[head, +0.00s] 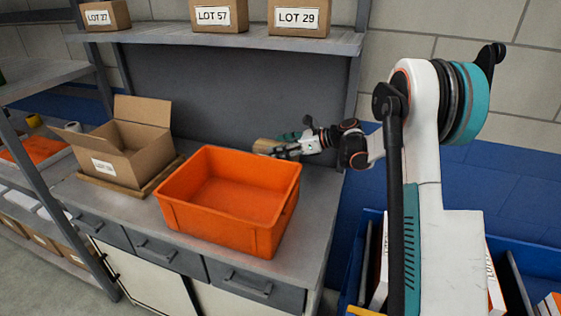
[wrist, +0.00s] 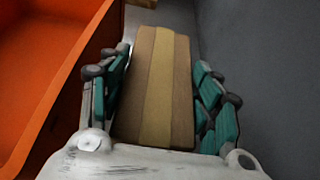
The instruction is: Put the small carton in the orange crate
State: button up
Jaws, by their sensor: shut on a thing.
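The small carton (wrist: 154,85) is brown with a paler stripe of tape along it. My gripper (wrist: 160,100) is shut on it, with the teal finger pads on its two long sides. In the head view, the carton (head: 266,146) shows small in my gripper (head: 284,147), behind the back right corner of the orange crate. The orange crate (head: 222,221) stands on the bench, open at the top, and its visible floor is bare. In the wrist view, the crate (wrist: 72,85) lies to the left of the carton. I cannot tell how high the carton is above the bench.
A grey back panel (head: 250,92) rises close behind my gripper. An open cardboard box (head: 118,163) stands left of the crate. A shelf (head: 240,38) with labelled boxes hangs above. A blue bin (head: 540,262) with cartons is at the lower right.

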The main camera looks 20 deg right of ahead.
jog(key=shift+f+b, duration=0.6)
jog(key=shift+f, duration=1.55)
jog(key=shift+f, duration=0.2)
jog(key=o, duration=1.2)
jog(key=shift+c, duration=0.2)
jog(key=shift+r, duration=0.15)
